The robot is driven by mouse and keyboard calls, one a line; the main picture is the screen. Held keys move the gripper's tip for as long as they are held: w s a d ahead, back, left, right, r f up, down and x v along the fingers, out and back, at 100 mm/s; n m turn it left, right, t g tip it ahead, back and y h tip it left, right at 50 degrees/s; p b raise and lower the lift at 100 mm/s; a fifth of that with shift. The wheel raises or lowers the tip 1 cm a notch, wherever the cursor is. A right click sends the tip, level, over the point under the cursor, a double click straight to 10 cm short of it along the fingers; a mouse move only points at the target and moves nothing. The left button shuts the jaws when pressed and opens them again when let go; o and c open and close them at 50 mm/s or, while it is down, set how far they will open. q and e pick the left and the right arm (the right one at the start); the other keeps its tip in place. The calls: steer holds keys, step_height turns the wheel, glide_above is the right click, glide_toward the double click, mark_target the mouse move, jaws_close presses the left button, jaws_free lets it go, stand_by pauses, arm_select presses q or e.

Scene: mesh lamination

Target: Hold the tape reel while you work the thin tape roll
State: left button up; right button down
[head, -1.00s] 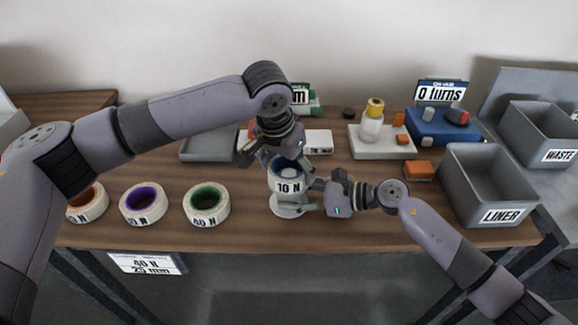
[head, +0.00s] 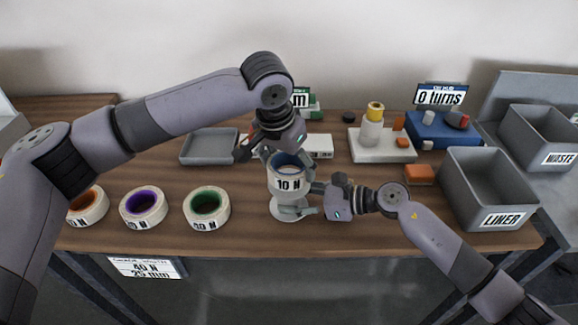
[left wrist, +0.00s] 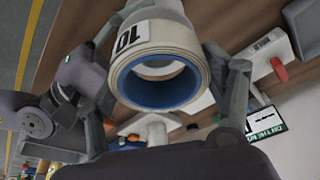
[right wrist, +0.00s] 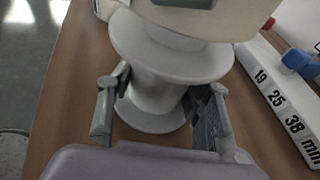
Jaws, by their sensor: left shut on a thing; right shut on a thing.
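The thin tape roll (head: 288,184) is cream with a blue core and a "10 N" label. In the left wrist view it (left wrist: 165,45) sits between the fingers of my left gripper (left wrist: 170,85), which is shut on it. My left gripper (head: 285,158) comes from above in the head view. The white flanged tape reel (head: 290,211) stands upright directly below the roll. My right gripper (head: 312,200) is shut on the reel's waist, as the right wrist view (right wrist: 160,90) shows. I cannot tell whether the roll touches the reel's top.
Rolls with orange (head: 88,205), purple (head: 143,207) and green (head: 206,207) cores stand on the left. The LINER bin (head: 487,185) and WASTE bin (head: 540,135) are at right. A grey tray (head: 208,147) and a blue "0 turns" device (head: 440,128) lie behind.

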arm_select(q)
steer(key=shift+r, duration=2.75)
arm_select(e)
steer(key=c, duration=0.7)
jaws_free()
steer(key=shift+c, duration=0.2)
steer(key=v, duration=1.2)
arm_select(q)
steer(key=shift+f, duration=0.1)
arm_select(e)
steer(key=shift+s+f, duration=0.1)
steer(key=shift+s, duration=0.05)
